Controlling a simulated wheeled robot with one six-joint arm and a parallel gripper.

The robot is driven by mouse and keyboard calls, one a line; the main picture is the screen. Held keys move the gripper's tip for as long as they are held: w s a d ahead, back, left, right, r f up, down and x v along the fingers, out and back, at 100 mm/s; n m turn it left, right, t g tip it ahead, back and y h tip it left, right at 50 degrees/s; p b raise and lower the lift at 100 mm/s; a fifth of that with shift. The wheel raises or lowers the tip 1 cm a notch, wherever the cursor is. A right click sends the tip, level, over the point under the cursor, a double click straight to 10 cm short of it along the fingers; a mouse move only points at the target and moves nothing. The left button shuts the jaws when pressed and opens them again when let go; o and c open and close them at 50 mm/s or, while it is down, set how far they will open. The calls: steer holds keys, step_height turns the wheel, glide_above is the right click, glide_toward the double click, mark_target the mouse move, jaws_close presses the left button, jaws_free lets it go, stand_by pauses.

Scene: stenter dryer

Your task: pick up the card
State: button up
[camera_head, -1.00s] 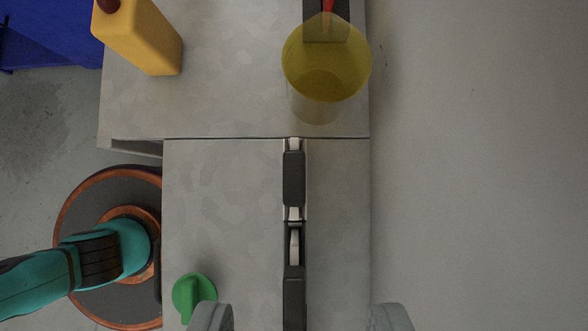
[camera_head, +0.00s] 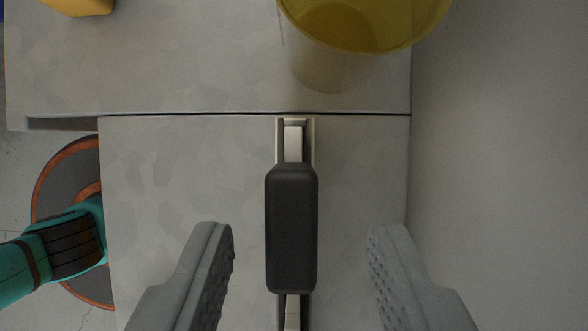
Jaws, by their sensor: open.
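I cannot make out a flat card in this view. A dark grey block with rounded corners (camera_head: 291,230) lies lengthwise on a narrow fitting (camera_head: 293,140) with pale metal parts at both ends, on the grey metal top. I cannot tell whether this block is the card. My gripper (camera_head: 300,240) is open and empty, with one grey finger to the left of the block and one to its right. Both fingers are apart from the block. The lower end of the fitting runs out of the frame.
A translucent yellow container (camera_head: 365,22) stands beyond a seam in the grey top (camera_head: 165,180). A yellow object (camera_head: 80,5) is cut off at the top left. Part of a teal arm (camera_head: 60,245) is at the left. Bare top lies on both sides of the block.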

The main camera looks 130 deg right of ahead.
steer(key=x, duration=0.5)
steer(key=shift+a, duration=0.2)
jaws_close()
